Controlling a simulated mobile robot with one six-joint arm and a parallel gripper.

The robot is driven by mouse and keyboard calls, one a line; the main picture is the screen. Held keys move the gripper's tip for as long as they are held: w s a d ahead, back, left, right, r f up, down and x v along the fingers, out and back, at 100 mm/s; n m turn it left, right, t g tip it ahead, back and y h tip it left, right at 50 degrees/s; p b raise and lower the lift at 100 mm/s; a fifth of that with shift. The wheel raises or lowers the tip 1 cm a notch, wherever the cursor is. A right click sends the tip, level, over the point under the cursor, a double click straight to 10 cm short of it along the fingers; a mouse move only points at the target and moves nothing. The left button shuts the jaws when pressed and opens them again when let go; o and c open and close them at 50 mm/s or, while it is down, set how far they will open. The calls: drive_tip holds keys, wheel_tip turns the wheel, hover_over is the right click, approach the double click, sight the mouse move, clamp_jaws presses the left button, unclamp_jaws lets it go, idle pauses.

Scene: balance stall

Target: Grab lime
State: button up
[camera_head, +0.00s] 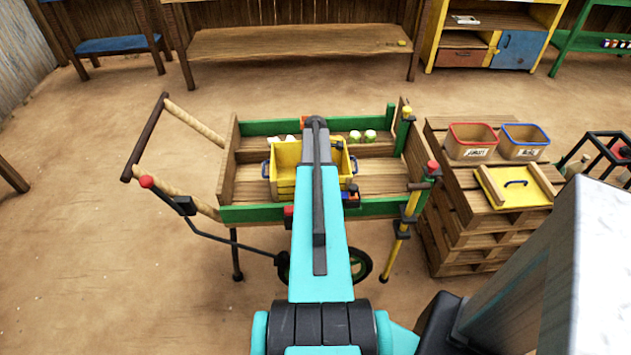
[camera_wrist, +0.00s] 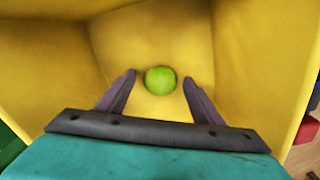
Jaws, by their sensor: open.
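A round green lime (camera_wrist: 160,80) lies on the floor of a yellow crate (camera_wrist: 255,60) in the wrist view. My gripper (camera_wrist: 160,83) is open, with one finger on each side of the lime in the picture and a gap on both sides. Whether the fingertips are level with the lime or above it I cannot tell. In the head view the yellow crate (camera_head: 283,157) stands in a wooden cart (camera_head: 382,178), and my arm covers its middle. The lime in the crate and my gripper are hidden there.
Several pale green round things, such as one (camera_head: 370,135), sit at the cart's back. The crate walls surround my gripper. A pallet stack (camera_head: 462,215) at right holds a red-rimmed bin (camera_head: 472,141), a blue-rimmed bin (camera_head: 524,141) and a yellow lid (camera_head: 513,190).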

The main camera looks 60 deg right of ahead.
drive_tip(key=c, duration=1.1)
drive_tip(key=shift+r, duration=0.15)
drive_tip(key=shift+r+b, duration=0.65)
drive_tip(key=shift+r, duration=4.25)
